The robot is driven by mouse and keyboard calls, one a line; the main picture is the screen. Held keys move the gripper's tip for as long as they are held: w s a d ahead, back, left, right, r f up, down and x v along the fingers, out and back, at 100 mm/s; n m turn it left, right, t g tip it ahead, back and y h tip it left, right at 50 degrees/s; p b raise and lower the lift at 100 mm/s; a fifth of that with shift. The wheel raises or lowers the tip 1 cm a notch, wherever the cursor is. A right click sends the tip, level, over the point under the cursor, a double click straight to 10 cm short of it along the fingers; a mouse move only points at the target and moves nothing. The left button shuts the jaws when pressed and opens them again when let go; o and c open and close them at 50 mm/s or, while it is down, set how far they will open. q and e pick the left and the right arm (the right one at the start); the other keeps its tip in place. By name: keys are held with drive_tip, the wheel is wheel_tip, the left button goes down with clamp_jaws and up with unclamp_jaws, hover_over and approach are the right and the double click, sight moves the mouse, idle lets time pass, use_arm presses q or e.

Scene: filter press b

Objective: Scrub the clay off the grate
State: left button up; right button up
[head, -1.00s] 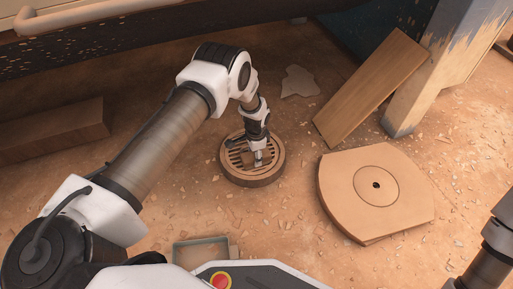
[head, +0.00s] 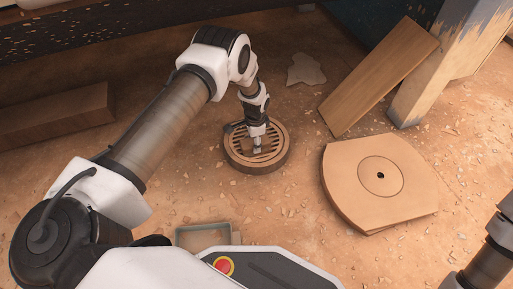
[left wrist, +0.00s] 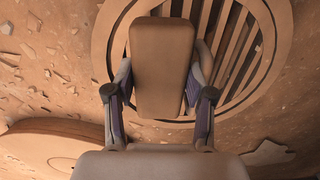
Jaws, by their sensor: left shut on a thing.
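The round grate (head: 236,158) lies on the ground near the middle of the head view, a tan ring with dark slots. It also fills the upper part of the left wrist view (left wrist: 104,45). My left gripper (head: 257,143) is over the grate, pointing down. It is shut on a plain brown block (left wrist: 162,65), likely the scrubber. The block is over the slats and hides part of them. I cannot tell whether it touches them. Any clay on the grate is not clear at this size. My right gripper is not in view.
A large round-sided board (head: 345,200) with a centre hole lies right of the grate. A plank (head: 380,75) leans near a post (head: 435,85). A small open tray (head: 180,237) is in front. A beam (head: 55,118) lies left. Chips litter the floor.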

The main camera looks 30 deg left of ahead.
use_arm(q)
drive_tip(key=shift+w+a+r, duration=0.25)
drive_tip(key=shift+w+a, duration=0.1)
drive_tip(key=shift+w, duration=0.15)
drive_tip(key=r+p, duration=0.4)
drive_tip(key=r, duration=0.1)
drive_tip(key=shift+a, duration=0.25)
drive_tip(key=shift+s+d+r+p, duration=0.1)
drive_tip(key=shift+s+r+p, duration=0.05)
drive_tip(key=shift+r+p, duration=0.35)
drive_tip(key=shift+d+f, duration=0.1)
drive_tip(key=shift+f, duration=0.1)
wheel_tip(320, 180, up, 3)
drive_tip(key=shift+d+r+p, duration=0.1)
drive_tip(key=shift+p, duration=1.15)
drive_tip(key=shift+s, duration=0.1)
